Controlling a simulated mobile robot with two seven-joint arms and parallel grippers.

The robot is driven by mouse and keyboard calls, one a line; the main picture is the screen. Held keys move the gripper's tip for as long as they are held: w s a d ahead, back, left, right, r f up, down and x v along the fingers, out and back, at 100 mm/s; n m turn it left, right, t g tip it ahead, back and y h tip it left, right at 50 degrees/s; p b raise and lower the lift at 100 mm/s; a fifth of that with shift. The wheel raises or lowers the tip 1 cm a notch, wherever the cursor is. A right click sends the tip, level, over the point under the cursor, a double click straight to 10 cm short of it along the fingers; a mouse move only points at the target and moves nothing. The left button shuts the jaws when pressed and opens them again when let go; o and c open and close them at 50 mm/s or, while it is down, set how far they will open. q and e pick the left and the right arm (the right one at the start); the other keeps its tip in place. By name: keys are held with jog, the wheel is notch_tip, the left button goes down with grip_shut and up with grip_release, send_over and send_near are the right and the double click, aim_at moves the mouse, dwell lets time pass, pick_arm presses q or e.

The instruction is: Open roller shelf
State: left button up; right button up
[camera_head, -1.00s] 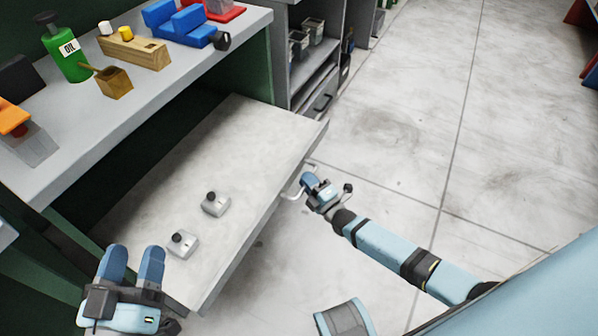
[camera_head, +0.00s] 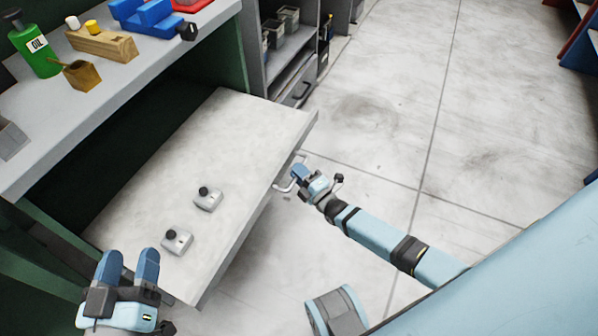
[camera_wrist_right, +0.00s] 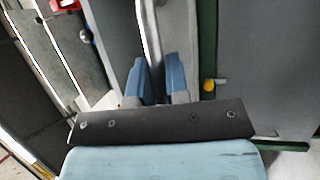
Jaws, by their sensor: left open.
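The roller shelf (camera_head: 240,130) is a grey slab standing pulled out from under the workbench, with its front edge facing right. Its metal handle (camera_head: 282,187) is on that front edge. My right gripper (camera_head: 299,171) is at the handle. In the right wrist view, a light bar of the handle (camera_wrist_right: 150,35) runs between the two blue fingers of this gripper (camera_wrist_right: 157,60), which look closed around it. My left gripper (camera_head: 131,254) is open and empty, by the near left corner of the shelf.
Two small grey boxes with black knobs (camera_head: 208,199) (camera_head: 177,241) lie on the shelf. The workbench top (camera_head: 110,85) holds an oil bottle (camera_head: 38,55), wooden blocks (camera_head: 101,42) and a blue vise (camera_head: 153,18). The floor (camera_head: 385,120) to the right is clear.

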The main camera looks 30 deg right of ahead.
jog(key=o, duration=0.4)
jog(key=shift+s, duration=0.1)
pick_arm(q)
jog(key=f+p, duration=0.1)
jog(key=a+f+g+y, duration=0.1)
jog(key=f, duration=0.1)
jog(key=a+f+g+y+p, duration=0.1)
jog(key=f, duration=0.1)
jog(key=shift+s+a+p, duration=0.1)
jog(key=shift+s+p, duration=0.2)
jog(key=shift+p, duration=0.05)
pick_arm(e)
jog(key=v, duration=1.3)
jog(key=shift+s+d, duration=0.1)
jog(key=shift+s, duration=0.25)
pick_arm(q)
jog(key=shift+d, duration=0.2)
jog(key=shift+s, duration=0.1)
pick_arm(e)
jog(key=shift+s, duration=0.1)
